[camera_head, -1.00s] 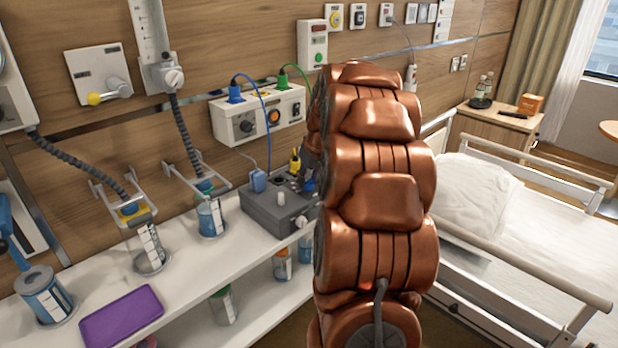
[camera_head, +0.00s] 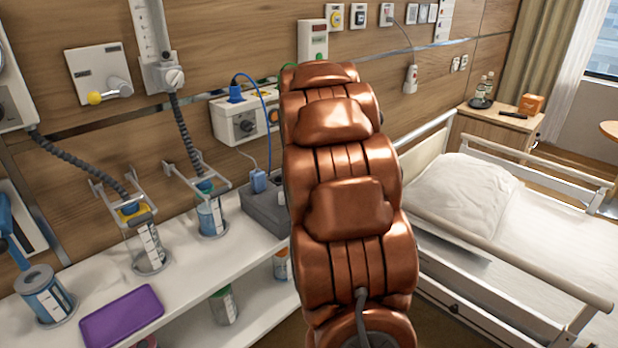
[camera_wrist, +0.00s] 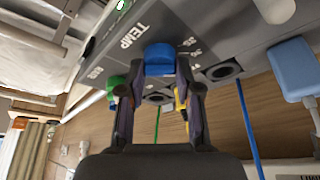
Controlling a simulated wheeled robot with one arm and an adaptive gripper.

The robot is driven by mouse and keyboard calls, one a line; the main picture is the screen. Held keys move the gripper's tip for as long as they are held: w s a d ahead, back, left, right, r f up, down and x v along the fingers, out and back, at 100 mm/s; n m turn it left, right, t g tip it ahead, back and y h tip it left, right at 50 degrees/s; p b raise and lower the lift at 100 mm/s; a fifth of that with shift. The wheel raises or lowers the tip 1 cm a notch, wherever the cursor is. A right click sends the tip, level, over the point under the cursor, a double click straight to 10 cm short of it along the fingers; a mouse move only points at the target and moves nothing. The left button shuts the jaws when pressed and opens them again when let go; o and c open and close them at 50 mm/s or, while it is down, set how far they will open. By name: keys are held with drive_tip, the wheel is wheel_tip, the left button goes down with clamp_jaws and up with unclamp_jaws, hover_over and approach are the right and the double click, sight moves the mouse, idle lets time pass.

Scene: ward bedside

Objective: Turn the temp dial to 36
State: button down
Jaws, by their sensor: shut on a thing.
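The temp dial is a blue knob (camera_wrist: 159,58) on a dark grey box (camera_wrist: 215,35) in the wrist view, beside the printed word TEMP. My gripper (camera_wrist: 160,74) is shut on this knob, with one finger on each side. Small scale figures are printed near the knob, partly too small to read, and I cannot tell the exact setting. In the head view the left part of the grey box (camera_head: 262,210) shows on the white shelf. My copper-coloured arm hides the rest of the box, the dial and my gripper there.
A blue plug (camera_wrist: 292,68), a round socket (camera_wrist: 223,72) and a green piece (camera_wrist: 114,84) are close to my gripper. Blue and green cables hang nearby. Jars and a purple tray (camera_head: 122,316) stand left on the shelf (camera_head: 190,275). The bed (camera_head: 540,255) is to the right.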

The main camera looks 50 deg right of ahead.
idle(0.3)
drive_tip(key=c, duration=0.8)
unclamp_jaws()
drive_tip(key=v, duration=1.2)
drive_tip(key=shift+w+r, duration=0.1)
drive_tip(key=shift+w, duration=0.05)
